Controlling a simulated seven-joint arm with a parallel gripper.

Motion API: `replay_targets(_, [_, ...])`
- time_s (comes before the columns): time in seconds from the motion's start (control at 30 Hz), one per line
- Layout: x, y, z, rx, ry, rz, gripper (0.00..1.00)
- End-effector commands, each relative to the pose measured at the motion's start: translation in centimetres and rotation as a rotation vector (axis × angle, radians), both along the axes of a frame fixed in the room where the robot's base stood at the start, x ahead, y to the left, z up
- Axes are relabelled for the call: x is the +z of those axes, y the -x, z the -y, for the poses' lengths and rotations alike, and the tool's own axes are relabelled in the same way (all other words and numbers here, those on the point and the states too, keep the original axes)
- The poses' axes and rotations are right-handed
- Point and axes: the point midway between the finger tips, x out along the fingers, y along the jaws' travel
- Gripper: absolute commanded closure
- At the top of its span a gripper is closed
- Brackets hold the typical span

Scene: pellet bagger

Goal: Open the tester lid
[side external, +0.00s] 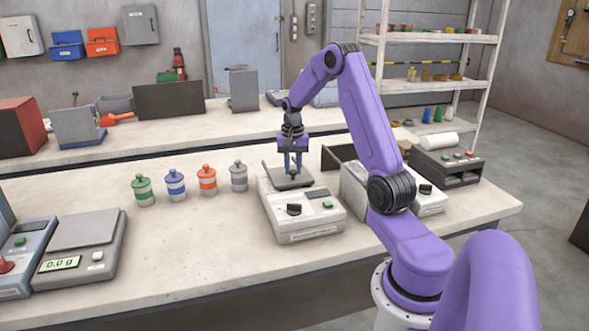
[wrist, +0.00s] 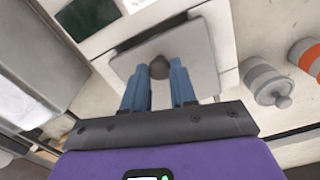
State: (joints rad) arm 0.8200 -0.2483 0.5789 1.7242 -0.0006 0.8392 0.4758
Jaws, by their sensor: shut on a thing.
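The tester (side external: 310,222) is a white box with a black dial and a small dark panel on its front, on the middle of the bench. Its grey lid (side external: 280,182) is at the back of its top; I cannot tell whether it is raised at all. In the wrist view the lid (wrist: 200,62) is a pale grey plate with a dark round knob (wrist: 159,68). My gripper (side external: 292,170) points down over the lid, and its blue fingers are shut on the knob. In the wrist view the gripper (wrist: 158,78) has one finger on each side of the knob.
Green, blue, orange and grey jars (side external: 239,177) stand in a row left of the tester. A scale (side external: 80,250) is at the front left. A grey box (side external: 354,185) stands close on the right. The bench between scale and tester is clear.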

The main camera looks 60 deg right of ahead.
Motion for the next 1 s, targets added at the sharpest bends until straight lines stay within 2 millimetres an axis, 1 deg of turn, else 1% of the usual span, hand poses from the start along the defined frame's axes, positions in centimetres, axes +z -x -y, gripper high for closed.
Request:
replay_targets(0.03, [0.0, -0.7, 0.6, -0.002, 0.001, 0.003, 1.00])
replay_targets(0.2, [0.0, -2.4, 2.3, -0.002, 0.002, 0.003, 1.00])
replay_targets(0.6, [0.1, -5.8, 5.7, -0.001, 0.001, 0.004, 1.00])
replay_targets(0.8, [0.1, -6.8, 6.7, 0.000, 0.002, 0.005, 1.00])
replay_targets(1.0, [0.1, -7.0, 7.0, 0.001, 0.002, 0.003, 1.00])
